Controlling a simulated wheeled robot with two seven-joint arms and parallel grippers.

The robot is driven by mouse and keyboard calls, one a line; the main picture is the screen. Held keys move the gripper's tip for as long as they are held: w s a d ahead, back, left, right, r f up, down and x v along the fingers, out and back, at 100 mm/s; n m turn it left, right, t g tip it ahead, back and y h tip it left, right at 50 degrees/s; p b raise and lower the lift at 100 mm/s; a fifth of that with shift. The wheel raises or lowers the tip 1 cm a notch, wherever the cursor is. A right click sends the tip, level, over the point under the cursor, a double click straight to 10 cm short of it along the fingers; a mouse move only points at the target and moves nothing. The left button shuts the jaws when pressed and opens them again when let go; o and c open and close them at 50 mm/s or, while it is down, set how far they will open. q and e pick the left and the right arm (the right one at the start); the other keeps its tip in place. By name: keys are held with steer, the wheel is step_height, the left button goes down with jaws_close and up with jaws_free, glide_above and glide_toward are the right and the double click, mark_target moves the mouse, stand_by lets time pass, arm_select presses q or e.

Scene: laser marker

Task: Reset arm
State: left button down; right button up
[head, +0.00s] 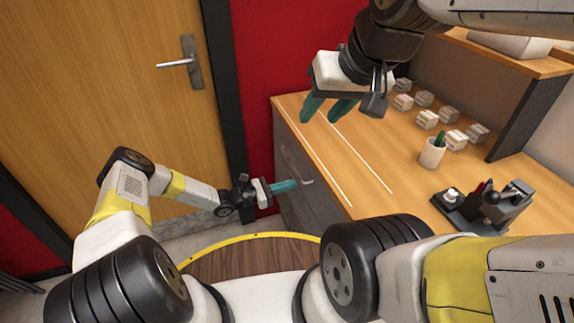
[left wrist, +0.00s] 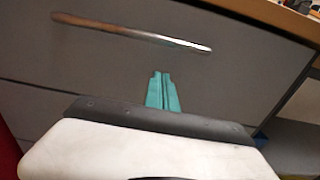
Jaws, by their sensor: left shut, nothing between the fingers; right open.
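My left gripper (head: 284,186) is low in front of the grey drawer cabinet, below the desk top, its green fingers shut and empty. In the left wrist view its closed fingers (left wrist: 162,92) point at the drawer front, just below a long drawer handle (left wrist: 135,33). The handle also shows in the head view (head: 307,182), close to the fingertips; I cannot tell if they touch. My right gripper (head: 328,108) is open and empty above the left part of the wooden desk (head: 335,165), with its green fingers pointing down.
Several small white and grey blocks (head: 427,119) stand at the back of the desk. A white cup (head: 432,153) with a green item is in front of them. A black device (head: 484,204) sits at the right. A door (head: 110,100) is at the left. The desk's left part is clear.

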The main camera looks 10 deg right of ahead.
arm_select(q)
steer(key=s+a, duration=0.2)
steer(key=a, duration=0.8)
steer(key=s+a+r+m+g+y, duration=0.25)
steer(key=r+m, duration=0.25)
steer(key=r, duration=0.5)
steer(key=s+a+r+m+g+y, duration=0.1)
steer(key=s+a+r+m+y, duration=0.3)
steer(key=r, duration=0.6)
steer(key=s+a+r+m+g+y, duration=0.15)
steer(key=r+m+y, duration=0.35)
steer(key=r, duration=0.5)
steer(key=s+a+r+m+t+y, duration=0.2)
steer(key=s+a+r+m+t, duration=0.1)
steer(key=s+r, duration=0.5)
steer(key=s+a+r+m+t+y, duration=0.2)
steer(key=s+a+r+m+t, duration=0.1)
steer(key=s+a+r, duration=0.3)
steer(key=shift+s+a+r+m+t, duration=0.2)
steer(key=shift+s+r+m+t, duration=0.2)
steer(key=shift+s+r+t, duration=0.8)
steer(key=shift+s+f+g, duration=0.2)
steer(key=shift+g, duration=0.1)
